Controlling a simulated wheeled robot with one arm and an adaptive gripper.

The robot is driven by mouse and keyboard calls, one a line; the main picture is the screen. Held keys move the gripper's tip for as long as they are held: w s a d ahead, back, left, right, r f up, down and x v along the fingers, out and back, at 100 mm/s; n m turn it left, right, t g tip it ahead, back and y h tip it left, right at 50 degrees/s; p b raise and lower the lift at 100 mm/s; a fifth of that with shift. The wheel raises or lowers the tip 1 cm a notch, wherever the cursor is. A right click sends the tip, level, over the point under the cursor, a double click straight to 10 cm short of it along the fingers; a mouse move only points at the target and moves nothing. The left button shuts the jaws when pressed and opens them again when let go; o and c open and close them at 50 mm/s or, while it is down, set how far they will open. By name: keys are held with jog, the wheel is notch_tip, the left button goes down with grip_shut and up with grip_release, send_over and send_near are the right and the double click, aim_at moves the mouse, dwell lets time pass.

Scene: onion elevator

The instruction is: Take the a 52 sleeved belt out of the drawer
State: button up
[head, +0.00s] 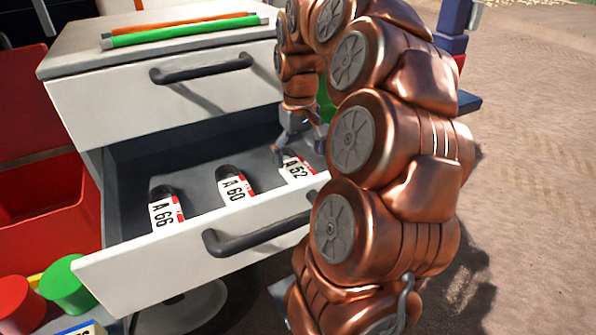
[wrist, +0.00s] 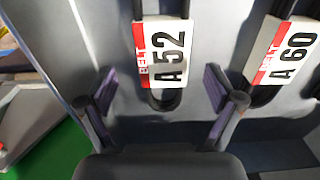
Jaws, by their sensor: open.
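The A 52 belt is a dark loop in a white and red sleeve (head: 297,168), lying in the open drawer (head: 190,250) at its right end. In the wrist view the A 52 sleeve (wrist: 165,55) is at the upper middle, and the dark loop end sticks out below it. My gripper (wrist: 158,97) is open, its two fingers on either side of that loop end. In the head view my gripper (head: 300,150) is over the right end of the drawer, partly hidden by my arm.
The A 60 belt (head: 234,188) and the A 66 belt (head: 165,212) lie to the left in the same drawer. A closed drawer (head: 110,110) is above. Green and orange rods (head: 185,33) lie on the cabinet top. Red and green cylinders (head: 68,285) stand at lower left.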

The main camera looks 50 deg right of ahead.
aim_at(298, 168)
jog(key=shift+a+f+p, duration=0.25)
jog(key=shift+f+p, duration=0.15)
jog(key=shift+f, duration=1.5)
jog(key=shift+c, duration=0.2)
jog(key=c, duration=1.3)
